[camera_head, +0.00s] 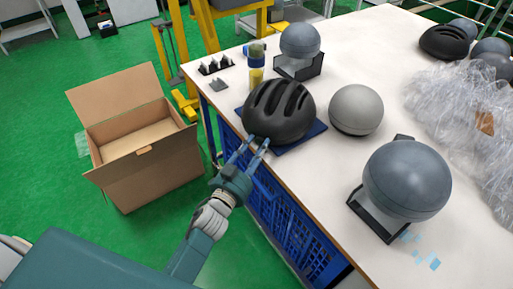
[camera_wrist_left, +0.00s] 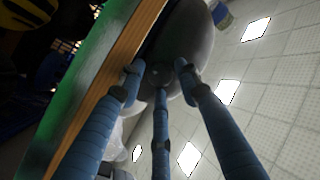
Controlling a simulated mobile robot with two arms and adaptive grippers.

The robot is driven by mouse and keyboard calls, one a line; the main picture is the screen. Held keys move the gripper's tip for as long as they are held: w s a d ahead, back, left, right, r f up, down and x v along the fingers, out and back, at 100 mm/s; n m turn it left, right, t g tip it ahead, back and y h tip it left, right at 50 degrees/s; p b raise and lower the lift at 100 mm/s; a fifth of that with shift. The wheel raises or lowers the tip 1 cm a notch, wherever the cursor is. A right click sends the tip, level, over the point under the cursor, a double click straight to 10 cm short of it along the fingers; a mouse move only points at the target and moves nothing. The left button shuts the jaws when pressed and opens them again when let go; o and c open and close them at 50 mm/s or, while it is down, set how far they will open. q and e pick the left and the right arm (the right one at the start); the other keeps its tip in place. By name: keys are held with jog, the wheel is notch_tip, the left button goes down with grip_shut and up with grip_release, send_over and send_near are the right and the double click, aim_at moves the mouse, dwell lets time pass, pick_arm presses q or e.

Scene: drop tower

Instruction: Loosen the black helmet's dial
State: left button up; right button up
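The black helmet (camera_head: 279,110) with long vents sits on a dark blue mat (camera_head: 305,138) at the table's left edge. My left gripper (camera_head: 256,144) reaches up to the helmet's near lower rim from the table edge. Its blue fingers are spread apart. In the left wrist view, the fingers (camera_wrist_left: 158,72) stand around a small dark round part, seemingly the dial, under the dark helmet shell (camera_wrist_left: 193,38). I cannot tell whether the fingertips touch it. The dial is hidden in the head view. My right gripper is not in view.
A grey ball on a black stand (camera_head: 408,182) is at the near right; another (camera_head: 300,42) is behind the helmet. A grey dome (camera_head: 356,108) stands right of the helmet. Clear plastic wrap (camera_head: 460,110) lies farther right. An open cardboard box (camera_head: 140,150) stands left of the table.

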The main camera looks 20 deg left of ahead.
pick_arm(q)
grip_shut()
jog(key=shift+r+n+p, duration=0.1)
jog(key=shift+n+p, duration=0.4)
jog(key=shift+n, duration=0.4)
grip_release()
jog(key=shift+s, duration=0.15)
jog(key=s+a, duration=0.1)
jog(key=s, duration=1)
jog(key=shift+s+a, duration=0.3)
jog(key=shift+s, duration=0.05)
